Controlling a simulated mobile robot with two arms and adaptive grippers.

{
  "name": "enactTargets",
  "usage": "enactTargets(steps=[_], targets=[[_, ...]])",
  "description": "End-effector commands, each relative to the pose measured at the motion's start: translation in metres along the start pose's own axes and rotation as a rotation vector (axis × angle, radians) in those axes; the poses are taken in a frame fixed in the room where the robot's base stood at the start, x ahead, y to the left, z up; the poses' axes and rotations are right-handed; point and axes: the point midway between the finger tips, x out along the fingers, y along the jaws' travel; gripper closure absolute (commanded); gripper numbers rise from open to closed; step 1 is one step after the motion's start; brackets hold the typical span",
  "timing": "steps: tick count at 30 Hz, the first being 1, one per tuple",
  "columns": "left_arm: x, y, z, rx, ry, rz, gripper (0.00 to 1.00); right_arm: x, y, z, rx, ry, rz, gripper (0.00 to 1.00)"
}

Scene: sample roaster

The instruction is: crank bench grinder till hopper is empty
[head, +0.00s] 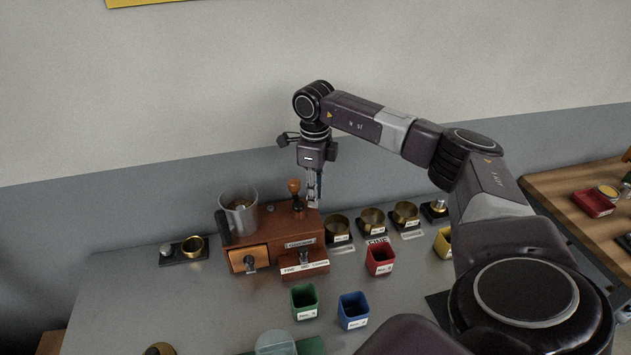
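The wooden bench grinder (277,232) stands on the grey bench, with a drawer on its front and labels. The hopper (238,212) on its left top is a see-through cup with some brown matter inside; how much is unclear. An orange-brown knob (294,187) stands upright on the grinder's right top, above a dark base. A dark grip-like part (222,228) is at the left side. My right gripper (313,193) points down just right of the knob, close to the grinder top. Its fingers look close together, but contact is too small to tell. My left gripper is out of view.
Brass cups (371,220) stand in a row right of the grinder. Red (380,257), green (304,301) and blue (353,310) bins stand in front. A small brass cup on a dark tray (184,255) is at left. A wooden table (570,190) is at right.

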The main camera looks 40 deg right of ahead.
Motion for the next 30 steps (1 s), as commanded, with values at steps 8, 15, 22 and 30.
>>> enactTargets(steps=[8, 15, 22, 30], targets=[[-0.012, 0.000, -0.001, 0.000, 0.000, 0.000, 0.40, -0.016, 0.000, 0.000, 0.000, -0.001, 0.000, 0.81], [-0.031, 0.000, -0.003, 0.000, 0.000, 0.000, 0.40, -0.041, 0.000, 0.000, 0.000, 0.000, 0.000, 0.81], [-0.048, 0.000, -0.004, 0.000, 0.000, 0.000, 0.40, -0.064, 0.000, 0.000, 0.000, -0.001, -0.001, 0.81], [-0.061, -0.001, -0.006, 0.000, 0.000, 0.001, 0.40, -0.082, 0.000, 0.000, 0.000, 0.000, 0.000, 0.81]])
